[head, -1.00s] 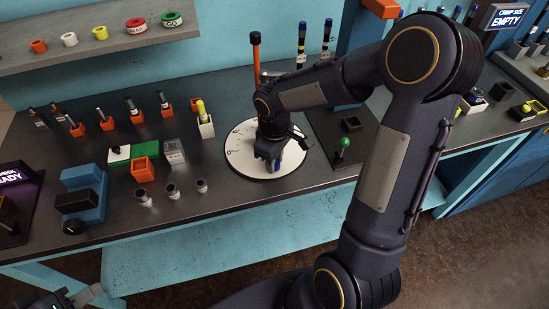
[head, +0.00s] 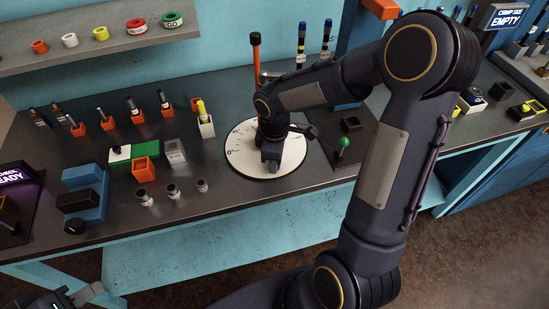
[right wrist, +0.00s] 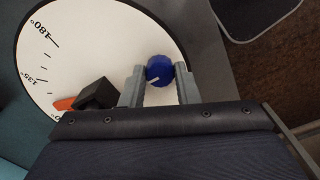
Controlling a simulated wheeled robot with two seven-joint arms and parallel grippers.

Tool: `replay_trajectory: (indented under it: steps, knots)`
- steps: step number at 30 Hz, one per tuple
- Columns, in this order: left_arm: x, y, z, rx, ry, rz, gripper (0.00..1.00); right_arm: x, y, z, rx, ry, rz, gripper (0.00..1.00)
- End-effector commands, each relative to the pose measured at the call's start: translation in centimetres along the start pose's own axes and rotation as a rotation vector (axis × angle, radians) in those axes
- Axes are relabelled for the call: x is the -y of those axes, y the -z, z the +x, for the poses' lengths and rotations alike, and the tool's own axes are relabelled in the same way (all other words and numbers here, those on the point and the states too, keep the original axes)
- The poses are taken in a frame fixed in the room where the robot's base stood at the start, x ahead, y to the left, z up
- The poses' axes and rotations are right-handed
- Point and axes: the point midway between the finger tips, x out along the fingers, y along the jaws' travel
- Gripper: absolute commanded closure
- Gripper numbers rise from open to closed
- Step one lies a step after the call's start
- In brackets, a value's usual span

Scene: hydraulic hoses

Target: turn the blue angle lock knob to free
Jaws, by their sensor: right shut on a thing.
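The blue knob (right wrist: 160,70) has a white pointer line and sits near the edge of a white dial (head: 240,165) with black degree marks. The dial also fills the upper left of the right wrist view (right wrist: 105,40). My right gripper (head: 270,166) is low over the dial's front. In the right wrist view its two grey fingers (right wrist: 160,78) are shut on the knob, one on each side. The knob is hidden by the gripper in the head view. My left gripper (head: 72,301) is partly in view at the bottom left; its jaws are unclear.
A black block (right wrist: 97,93) and an orange part (right wrist: 64,104) show on the dial beside my right gripper. A green-topped lever (head: 343,143) stands right of the dial. Small metal fittings (head: 172,190) and an orange bin (head: 145,171) are to its left.

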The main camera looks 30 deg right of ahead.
Motion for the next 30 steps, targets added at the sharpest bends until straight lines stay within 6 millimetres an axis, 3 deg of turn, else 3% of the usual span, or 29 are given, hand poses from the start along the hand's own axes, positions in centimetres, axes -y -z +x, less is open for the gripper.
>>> replay_trajectory:
  steps: [5,6,11,21,30]
  knots:
    - [0.0,0.0,0.0,0.000,0.000,0.000,0.64,-0.1,0.0,-0.1,-0.001,-0.003,-0.002,0.94]
    - [0.0,0.0,0.0,0.000,0.000,0.000,0.64,-0.1,0.0,-0.1,-0.001,-0.003,-0.002,0.70]
    - [0.0,0.0,0.0,0.000,0.000,0.000,0.64,-0.1,0.0,-0.1,-0.001,-0.002,-0.001,0.50]
    - [0.0,0.0,0.0,0.000,0.000,0.000,0.64,-0.1,0.0,-0.5,-0.001,-0.003,0.001,0.50]
    - [0.1,-0.1,0.1,0.000,0.000,0.000,0.64,-0.1,0.1,-5.2,-0.003,-0.005,0.000,0.50]
